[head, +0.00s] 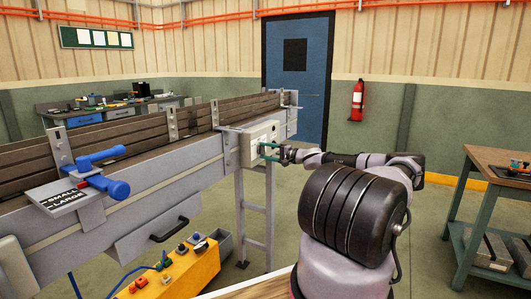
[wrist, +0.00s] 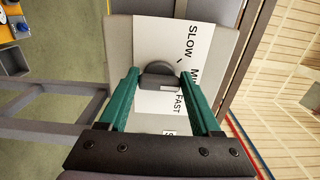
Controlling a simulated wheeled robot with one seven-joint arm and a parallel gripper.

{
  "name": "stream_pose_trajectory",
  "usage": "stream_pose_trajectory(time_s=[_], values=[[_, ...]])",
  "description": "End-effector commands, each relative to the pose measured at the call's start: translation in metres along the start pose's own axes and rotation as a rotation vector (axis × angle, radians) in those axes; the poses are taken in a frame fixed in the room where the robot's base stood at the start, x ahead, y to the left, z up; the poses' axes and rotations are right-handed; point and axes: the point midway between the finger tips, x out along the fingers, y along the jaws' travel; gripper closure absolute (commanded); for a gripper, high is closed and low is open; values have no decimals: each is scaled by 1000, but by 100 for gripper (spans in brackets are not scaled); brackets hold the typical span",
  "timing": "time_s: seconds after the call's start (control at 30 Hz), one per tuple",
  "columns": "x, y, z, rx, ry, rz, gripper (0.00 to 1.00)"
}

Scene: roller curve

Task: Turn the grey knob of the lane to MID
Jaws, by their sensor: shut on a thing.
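The grey knob (wrist: 158,76) sits on a white label plate (wrist: 160,35) marked SLOW, FAST and a partly hidden word starting with M. My gripper (wrist: 159,80) has its two green fingers on either side of the knob, shut on it. A small pale mark shows on the knob's lower right side; I cannot tell for sure which word it points to. In the head view my gripper (head: 271,152) reaches the pale control box (head: 247,150) on the lane's side, and the knob is hidden there.
The roller lane (head: 150,165) runs along the left, with a blue-handled SMALL/LARGE lever (head: 105,187) nearer me. A yellow box with buttons (head: 180,280) stands below it. A workbench (head: 500,170) is at the right. Floor between is clear.

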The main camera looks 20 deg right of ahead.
Motion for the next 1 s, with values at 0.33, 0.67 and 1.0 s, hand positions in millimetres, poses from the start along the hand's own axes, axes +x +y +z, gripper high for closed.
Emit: stream_pose_trajectory(time_s=[0.33, 0.67, 1.0], values=[[0, 2, 0, -3, -1, 2, 91], [0, 1, 0, -3, 0, 1, 5], [-29, 1, -1, -4, 4, 2, 5]])
